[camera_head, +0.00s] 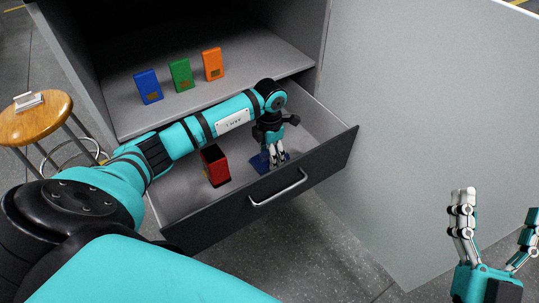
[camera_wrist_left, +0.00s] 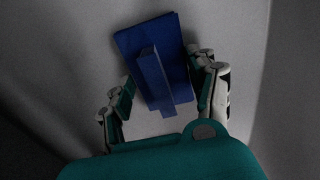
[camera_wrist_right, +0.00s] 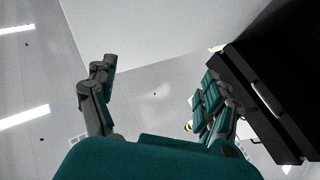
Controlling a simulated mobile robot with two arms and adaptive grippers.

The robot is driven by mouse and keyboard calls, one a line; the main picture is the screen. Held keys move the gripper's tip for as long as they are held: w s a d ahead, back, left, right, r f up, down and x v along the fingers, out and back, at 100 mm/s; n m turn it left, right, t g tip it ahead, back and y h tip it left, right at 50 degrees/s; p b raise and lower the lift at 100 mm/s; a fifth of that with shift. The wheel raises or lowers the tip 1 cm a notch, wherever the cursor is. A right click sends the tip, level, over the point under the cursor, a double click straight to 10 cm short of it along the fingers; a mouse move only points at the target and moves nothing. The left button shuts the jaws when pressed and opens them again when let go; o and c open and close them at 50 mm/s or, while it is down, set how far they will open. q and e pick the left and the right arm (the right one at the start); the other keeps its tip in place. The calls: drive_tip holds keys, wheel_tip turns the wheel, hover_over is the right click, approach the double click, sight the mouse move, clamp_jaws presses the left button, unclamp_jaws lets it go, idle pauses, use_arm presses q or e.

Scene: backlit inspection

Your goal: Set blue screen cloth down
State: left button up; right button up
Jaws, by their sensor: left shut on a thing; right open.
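The blue screen cloth (camera_head: 258,163) is at the bottom of the open drawer (camera_head: 190,197), partly hidden behind my left gripper (camera_head: 277,161). In the left wrist view the cloth (camera_wrist_left: 137,42) is a dark blue flat rectangle with a raised blue ridge in its middle. My left gripper (camera_wrist_left: 166,80) points down into the drawer and is shut on the cloth. The cloth looks on or very near the drawer floor; contact cannot be told. My right gripper (camera_head: 498,204) is open and empty, outside the drawer at the lower right.
A red box (camera_head: 215,166) stands in the drawer left of the cloth. Blue (camera_head: 149,87), green (camera_head: 180,75) and orange (camera_head: 213,64) boxes stand on the shelf (camera_head: 260,55) above. A grey door panel (camera_head: 430,100) is at the right. A wooden stool (camera_head: 35,121) stands at the left.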

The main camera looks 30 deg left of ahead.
use_arm(q)
drive_tip(key=shift+f, duration=0.15)
use_arm(e)
drive_tip(key=shift+s+r, duration=0.15)
drive_tip(key=shift+r, duration=0.1)
use_arm(q)
drive_tip(key=shift+f, duration=0.1)
use_arm(e)
drive_tip(key=shift+s+r+t, duration=0.1)
drive_tip(key=shift+t, duration=0.2)
use_arm(q)
drive_tip(key=o, duration=0.9)
drive_tip(key=shift+o, duration=0.2)
use_arm(e)
drive_tip(key=shift+r, duration=0.1)
